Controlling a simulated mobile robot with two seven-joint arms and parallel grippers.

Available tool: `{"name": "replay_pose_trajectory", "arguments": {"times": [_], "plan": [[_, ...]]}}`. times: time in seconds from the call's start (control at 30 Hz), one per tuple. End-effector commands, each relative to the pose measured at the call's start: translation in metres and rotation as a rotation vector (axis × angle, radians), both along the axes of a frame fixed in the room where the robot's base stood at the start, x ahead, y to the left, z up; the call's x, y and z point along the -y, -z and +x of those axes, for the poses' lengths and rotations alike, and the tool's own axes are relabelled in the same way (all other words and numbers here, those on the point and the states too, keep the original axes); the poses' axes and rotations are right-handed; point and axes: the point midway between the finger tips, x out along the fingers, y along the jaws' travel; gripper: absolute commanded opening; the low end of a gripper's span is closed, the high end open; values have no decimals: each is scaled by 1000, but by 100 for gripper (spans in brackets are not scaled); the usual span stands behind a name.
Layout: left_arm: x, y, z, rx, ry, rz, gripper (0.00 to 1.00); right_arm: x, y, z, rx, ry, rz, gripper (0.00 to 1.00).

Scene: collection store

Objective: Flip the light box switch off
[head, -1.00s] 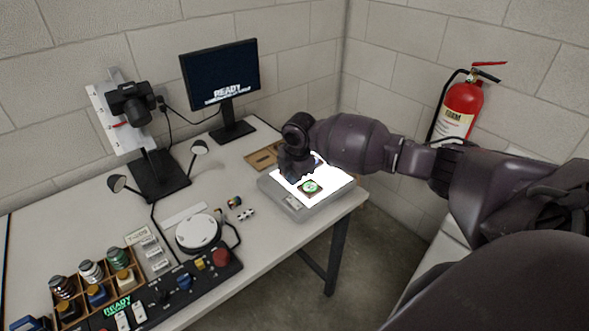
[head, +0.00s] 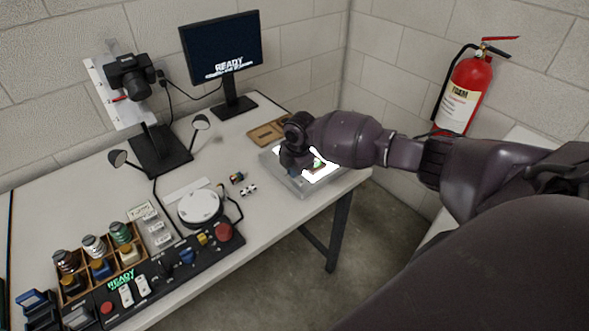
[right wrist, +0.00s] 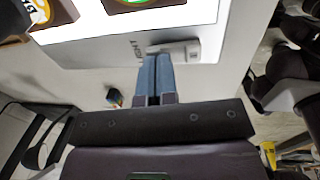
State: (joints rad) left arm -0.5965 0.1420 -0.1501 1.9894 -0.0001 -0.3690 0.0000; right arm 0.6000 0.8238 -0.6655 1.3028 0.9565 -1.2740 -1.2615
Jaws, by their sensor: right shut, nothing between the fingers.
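The light box (head: 296,186) is a flat grey box at the desk's right end, its top panel glowing white. In the right wrist view the light box's grey front rim (right wrist: 88,52) carries a pale raised switch (right wrist: 185,49) beside small lettering. My right gripper (head: 291,173) points down over the rim. In the right wrist view its blue fingers (right wrist: 153,60) are shut and empty, with tips at the switch's left part and partly covering it. I cannot tell whether they touch it. My left gripper is not in view.
A dark item with a green face (head: 318,163) lies on the glowing panel. A wooden tray (head: 266,133) is behind the box. Small coloured pieces (head: 248,189), a white round stand (head: 199,207) and a control panel (head: 180,268) are to the left. A fire extinguisher (head: 466,90) hangs at right.

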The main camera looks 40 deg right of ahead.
Motion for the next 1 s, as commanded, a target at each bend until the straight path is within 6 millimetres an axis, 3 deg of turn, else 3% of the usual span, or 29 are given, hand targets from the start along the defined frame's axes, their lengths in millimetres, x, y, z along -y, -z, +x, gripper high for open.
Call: {"name": "replay_pose_trajectory", "arguments": {"times": [0.17,0.47,1.0], "plan": [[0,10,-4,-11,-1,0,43,-1,9,4,-76,2,-7,0],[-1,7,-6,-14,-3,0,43,-1,7,1,-74,0,-6,0],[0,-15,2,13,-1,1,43,1,2,-12,-72,0,-7,0]]}}
